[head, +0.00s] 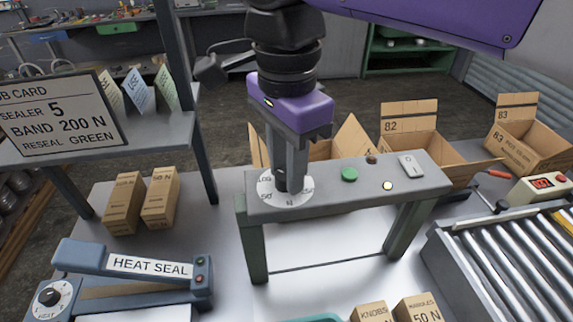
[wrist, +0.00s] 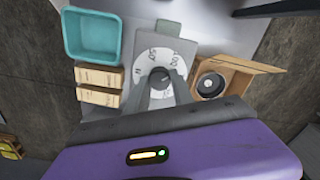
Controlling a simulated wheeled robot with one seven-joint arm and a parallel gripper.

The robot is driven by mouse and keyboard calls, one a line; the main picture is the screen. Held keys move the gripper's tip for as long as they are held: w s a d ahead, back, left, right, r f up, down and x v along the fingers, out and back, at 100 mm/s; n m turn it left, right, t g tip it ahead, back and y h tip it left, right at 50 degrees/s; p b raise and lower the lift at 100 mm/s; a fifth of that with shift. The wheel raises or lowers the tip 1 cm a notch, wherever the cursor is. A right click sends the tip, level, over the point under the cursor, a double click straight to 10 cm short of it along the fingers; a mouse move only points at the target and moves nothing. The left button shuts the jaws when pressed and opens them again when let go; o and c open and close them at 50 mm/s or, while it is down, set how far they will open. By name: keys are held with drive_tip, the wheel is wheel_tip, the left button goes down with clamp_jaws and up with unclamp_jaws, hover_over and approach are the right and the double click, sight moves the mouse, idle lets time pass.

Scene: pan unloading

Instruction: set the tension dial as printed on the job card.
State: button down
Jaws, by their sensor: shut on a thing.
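The job card (head: 58,112) on the left reads SEALER 5, BAND 200 N, RESEAL GREEN. The tension dial (head: 292,198) is a white disc with N markings on the left end of the grey banding machine's top beam (head: 330,182). It also shows in the wrist view (wrist: 150,63). My gripper (head: 286,180) points down over the dial, its fingers shut on the dark dial knob (wrist: 159,76) at the disc's centre. The fingers hide part of the scale, and I cannot tell which mark the knob points to.
A green button (head: 349,174), a lit yellow lamp (head: 388,186) and a white switch (head: 411,165) share the beam. The blue heat sealer (head: 130,268) stands front left, small cartons (head: 160,196) behind it. Open boxes (head: 408,131) stand behind; a roller conveyor (head: 505,260) is at right.

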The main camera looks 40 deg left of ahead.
drive_tip(key=m, duration=0.5)
drive_tip(key=shift+m+b, duration=0.3)
drive_tip(key=m, duration=0.4)
drive_tip(key=shift+d+b, duration=0.1)
drive_tip(key=shift+b, duration=0.2)
drive_tip(key=m+b, duration=0.1)
drive_tip(key=m, duration=0.4)
drive_tip(key=shift+m, duration=0.4)
drive_tip(key=shift+s+r+m+b, duration=0.1)
drive_tip(key=shift+m+b, duration=0.35)
drive_tip(key=shift+m, duration=2.05)
drive_tip(key=c, duration=1.1)
unclamp_jaws()
drive_tip(key=shift+r+b, duration=0.35)
drive_tip(key=shift+r, duration=3.5)
